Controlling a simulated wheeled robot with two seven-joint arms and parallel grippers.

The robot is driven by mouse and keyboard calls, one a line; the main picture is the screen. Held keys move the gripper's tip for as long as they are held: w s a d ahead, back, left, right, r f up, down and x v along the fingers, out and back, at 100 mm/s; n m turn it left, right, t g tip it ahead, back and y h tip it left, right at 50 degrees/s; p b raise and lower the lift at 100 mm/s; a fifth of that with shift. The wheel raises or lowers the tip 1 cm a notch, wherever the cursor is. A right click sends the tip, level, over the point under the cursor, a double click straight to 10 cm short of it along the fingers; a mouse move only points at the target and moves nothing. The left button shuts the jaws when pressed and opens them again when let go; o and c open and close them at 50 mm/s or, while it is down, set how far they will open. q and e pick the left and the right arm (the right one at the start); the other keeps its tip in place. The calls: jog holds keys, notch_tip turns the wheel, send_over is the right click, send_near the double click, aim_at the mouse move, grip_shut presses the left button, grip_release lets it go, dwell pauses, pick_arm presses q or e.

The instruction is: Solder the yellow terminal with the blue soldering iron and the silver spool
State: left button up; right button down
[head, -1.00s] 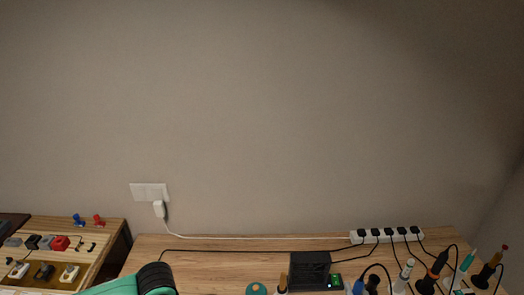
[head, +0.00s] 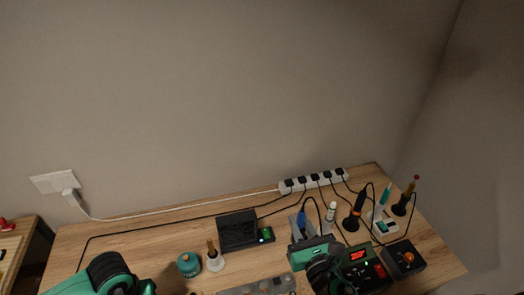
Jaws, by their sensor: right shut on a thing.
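The blue soldering iron (head: 302,218) stands upright near the middle right of the bench, with a black cable looping from it. My right gripper (head: 303,232) is around its handle and shut on it; the green and black wrist behind hides its lower part. My left arm shows at the bottom left, but its gripper is out of view. I cannot make out the yellow terminal or the silver spool.
The wooden bench (head: 150,246) holds a black box (head: 238,230), a teal jar (head: 189,264), a brush in a white holder (head: 215,262) and a grey strip (head: 257,286). A soldering station (head: 366,268), an orange-black iron (head: 355,212) and a power strip (head: 313,181) are at right.

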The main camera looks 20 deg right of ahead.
jog(key=shift+f, duration=0.1)
jog(key=shift+a+f+y, duration=0.15)
jog(key=shift+a+y, duration=0.15)
pick_arm(q)
jog(key=shift+a, duration=0.1)
pick_arm(e)
jog(key=s+a+f+n+g+y, duration=0.1)
jog(key=a+f+n+y, duration=0.55)
jog(key=a+y, duration=0.35)
jog(key=s+a+f+n+g+y, duration=0.1)
jog(key=s+a+n+g+y, duration=0.1)
jog(key=s+n+g+y, duration=0.65)
notch_tip(320, 180, down, 7)
jog(key=w+m+t+y, duration=0.1)
jog(key=m+t, duration=0.1)
jog(key=m, duration=0.1)
jog(key=shift+w+r, duration=0.15)
jog(key=shift+w, duration=0.05)
jog(key=shift+y, duration=0.25)
jog(key=shift+d, duration=0.1)
